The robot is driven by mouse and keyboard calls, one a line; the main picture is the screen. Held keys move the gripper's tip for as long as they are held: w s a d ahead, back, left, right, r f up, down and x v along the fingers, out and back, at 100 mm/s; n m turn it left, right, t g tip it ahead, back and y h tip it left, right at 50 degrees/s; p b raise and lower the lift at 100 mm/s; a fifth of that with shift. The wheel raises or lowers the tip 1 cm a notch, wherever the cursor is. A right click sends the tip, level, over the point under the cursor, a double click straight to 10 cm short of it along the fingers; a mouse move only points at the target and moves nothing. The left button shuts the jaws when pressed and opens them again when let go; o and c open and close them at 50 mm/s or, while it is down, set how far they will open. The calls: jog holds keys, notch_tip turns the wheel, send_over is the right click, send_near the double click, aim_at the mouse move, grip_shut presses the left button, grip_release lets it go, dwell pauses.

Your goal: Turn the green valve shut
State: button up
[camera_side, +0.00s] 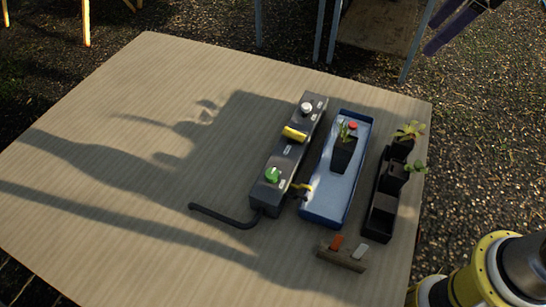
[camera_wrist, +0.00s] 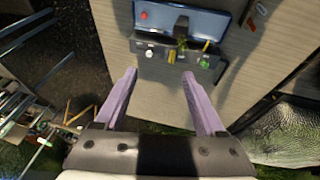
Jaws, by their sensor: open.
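The green valve (camera_side: 272,175) is a small round knob on the near end of a long dark box (camera_side: 291,155) on the table. In the wrist view the valve (camera_wrist: 204,62) is small, at the right end of the box. My gripper (camera_side: 431,35) shows at the top right of the side view, beyond the table and well apart from the valve. In the wrist view its two purple fingers (camera_wrist: 158,74) are spread with nothing between them.
A yellow handle (camera_side: 295,133) and white knob (camera_side: 306,108) sit on the same box. A black hose (camera_side: 225,217) curves left from it. Right of it stand a blue tray (camera_side: 326,200) with a potted plant and a black plant rack (camera_side: 380,218). The table's left side is clear.

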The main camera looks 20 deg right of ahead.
jog(key=w+a+f+n+g, duration=0.1)
jog(key=w+a+f+n, duration=0.15)
jog(key=w+a, duration=0.35)
jog(key=n+g+h, duration=0.1)
jog(key=n+g, duration=0.2)
jog(key=n, duration=0.1)
send_over(271, 173)
notch_tip(271, 173, down, 18)
notch_tip(271, 173, down, 13)
jog(key=shift+f, duration=0.1)
grip_shut()
